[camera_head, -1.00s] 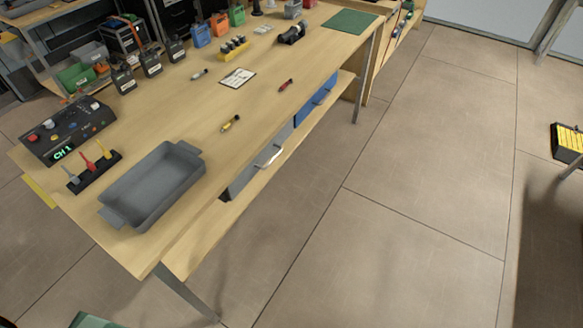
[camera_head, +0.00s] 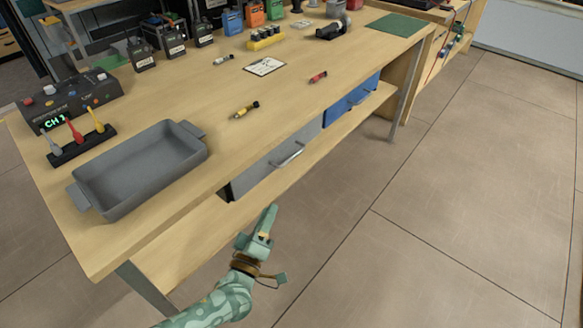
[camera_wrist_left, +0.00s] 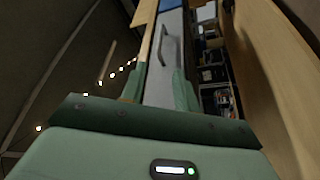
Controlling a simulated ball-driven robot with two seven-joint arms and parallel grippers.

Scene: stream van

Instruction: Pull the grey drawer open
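My left gripper (camera_head: 266,224) is below and in front of the drawer, apart from the handle. In the left wrist view the drawer front (camera_wrist_left: 165,88) shows between my two spread fingers, with the handle (camera_wrist_left: 163,46) beyond the fingertips. The left gripper is open and empty. My right gripper is not in view.
A blue drawer (camera_head: 350,97) is farther along the same table (camera_head: 200,95). A lower wooden shelf (camera_head: 190,232) runs beneath. A grey tray (camera_head: 140,170) stands on the near end of the tabletop. Floor to the right is clear.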

